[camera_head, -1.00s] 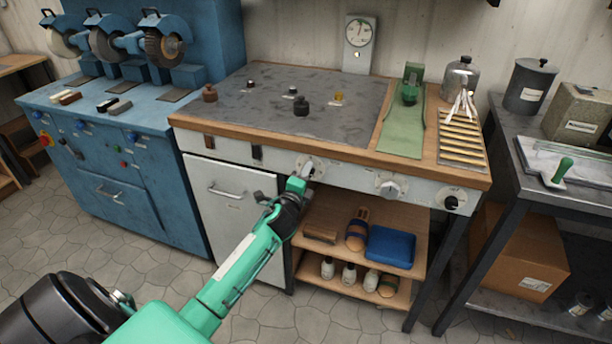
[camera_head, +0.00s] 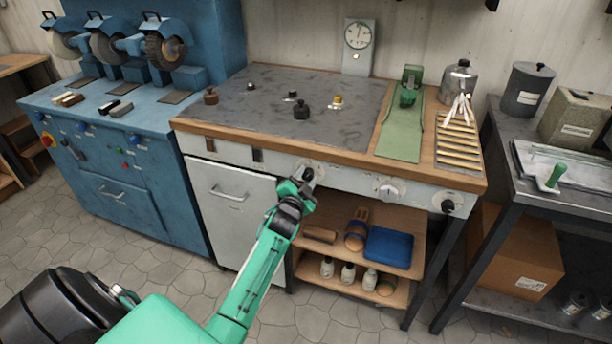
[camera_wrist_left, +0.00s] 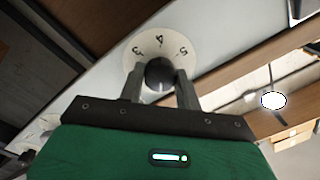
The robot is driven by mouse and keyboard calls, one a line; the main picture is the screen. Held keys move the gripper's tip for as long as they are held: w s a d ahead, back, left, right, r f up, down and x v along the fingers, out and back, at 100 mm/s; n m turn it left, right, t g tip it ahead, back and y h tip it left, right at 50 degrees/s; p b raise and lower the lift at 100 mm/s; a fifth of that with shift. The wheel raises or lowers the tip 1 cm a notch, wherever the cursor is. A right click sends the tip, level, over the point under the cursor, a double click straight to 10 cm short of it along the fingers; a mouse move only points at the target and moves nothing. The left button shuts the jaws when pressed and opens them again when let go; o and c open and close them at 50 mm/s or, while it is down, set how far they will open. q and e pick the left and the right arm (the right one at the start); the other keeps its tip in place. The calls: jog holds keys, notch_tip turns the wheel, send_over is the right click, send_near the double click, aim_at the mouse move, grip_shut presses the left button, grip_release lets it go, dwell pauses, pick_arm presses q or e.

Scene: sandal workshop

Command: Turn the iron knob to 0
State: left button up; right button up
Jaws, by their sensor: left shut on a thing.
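The iron knob (camera_head: 309,173) sits on the white front panel of the workbench, the leftmost of the round knobs there. My left gripper (camera_head: 302,182) reaches it from below and is shut on it. In the left wrist view the dark round knob (camera_wrist_left: 160,74) lies between the two fingers. Behind it is a pale dial plate (camera_wrist_left: 147,51) with the numbers 3, 4 and 5 visible; the rest of the scale is hidden by the gripper. I cannot make out the knob's pointer. My right gripper is not in view.
Two more knobs, a white one (camera_head: 388,189) and a dark one (camera_head: 448,205), sit further right on the panel. Below is an open wooden shelf (camera_head: 328,243) with a blue folded cloth (camera_head: 390,247) and bottles. A round gauge (camera_head: 358,36) stands behind the bench.

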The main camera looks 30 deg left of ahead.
pick_arm(q)
jog(key=n+p, duration=0.2)
jog(key=n, duration=0.3)
jog(key=shift+n+p, duration=0.35)
jog(key=shift+n, duration=0.05)
jog(key=shift+f+n+p, duration=0.1)
jog(key=shift+n+p, duration=0.25)
jog(key=shift+n, duration=0.45)
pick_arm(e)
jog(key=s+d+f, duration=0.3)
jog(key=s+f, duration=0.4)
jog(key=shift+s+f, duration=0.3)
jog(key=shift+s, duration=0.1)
pick_arm(q)
jog(key=o, duration=1)
jog(key=shift+s, duration=0.1)
jog(key=v, duration=1.3)
jog(key=shift+s+d+r+b, duration=0.15)
jog(key=shift+s+r+b, duration=0.1)
jog(key=shift+s+b, duration=0.15)
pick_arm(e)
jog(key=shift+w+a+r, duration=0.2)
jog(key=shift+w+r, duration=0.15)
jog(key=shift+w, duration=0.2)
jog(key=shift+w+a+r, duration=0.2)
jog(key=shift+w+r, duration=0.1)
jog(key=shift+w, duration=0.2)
pick_arm(q)
jog(key=shift+w, duration=0.1)
